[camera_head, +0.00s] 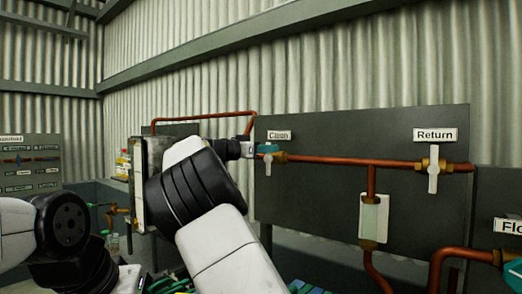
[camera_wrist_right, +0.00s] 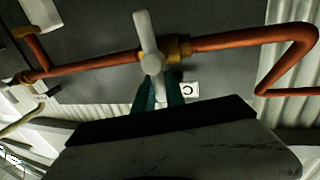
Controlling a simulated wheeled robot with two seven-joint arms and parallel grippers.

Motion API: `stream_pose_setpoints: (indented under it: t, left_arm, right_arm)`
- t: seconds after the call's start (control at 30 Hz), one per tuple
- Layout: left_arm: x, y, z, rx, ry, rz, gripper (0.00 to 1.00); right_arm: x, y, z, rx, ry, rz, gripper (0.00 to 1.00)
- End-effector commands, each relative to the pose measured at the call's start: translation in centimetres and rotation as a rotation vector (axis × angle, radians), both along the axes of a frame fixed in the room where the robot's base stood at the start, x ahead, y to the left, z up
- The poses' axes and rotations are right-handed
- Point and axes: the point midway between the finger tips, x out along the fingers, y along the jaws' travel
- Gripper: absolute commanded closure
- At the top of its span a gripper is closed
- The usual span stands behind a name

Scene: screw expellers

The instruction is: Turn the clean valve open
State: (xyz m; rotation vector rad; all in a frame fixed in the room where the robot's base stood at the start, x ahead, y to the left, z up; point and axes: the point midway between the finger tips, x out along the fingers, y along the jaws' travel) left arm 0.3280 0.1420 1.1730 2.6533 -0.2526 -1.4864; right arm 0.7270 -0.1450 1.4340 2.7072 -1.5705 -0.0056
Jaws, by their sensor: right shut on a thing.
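The clean valve has a white handle (camera_head: 268,164) on a brass body, under the "Clean" label (camera_head: 279,135) on the dark panel. The handle points down, across the copper pipe. My right gripper (camera_head: 266,148) has teal fingers and reaches the valve from the left, at the upper end of the handle. In the right wrist view, which is turned upside down, the handle (camera_wrist_right: 146,35) stands across the pipe.
A return valve (camera_head: 433,169) with its handle down sits further right on the same copper pipe (camera_head: 340,160). A white box (camera_head: 373,217) hangs on a branch below the pipe. A control board (camera_head: 30,160) stands at far left.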

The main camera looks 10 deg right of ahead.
Motion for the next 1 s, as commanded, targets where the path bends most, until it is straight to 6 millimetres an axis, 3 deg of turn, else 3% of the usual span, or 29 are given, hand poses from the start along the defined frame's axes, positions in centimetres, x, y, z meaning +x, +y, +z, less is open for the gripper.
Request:
stream_pose_setpoints:
  t: [0.37,1.0]
  left_arm:
    - [0.0,0.0,0.0,0.0,0.0,0.0,0.64]
    - [0.0,0.0,0.0,0.0,0.0,0.0,0.64]
  right_arm:
    - [0.5,0.5,-0.1,-0.14,0.14,0.001,1.0]
    - [1.7,1.8,-1.1,-0.565,0.57,0.002,1.0]
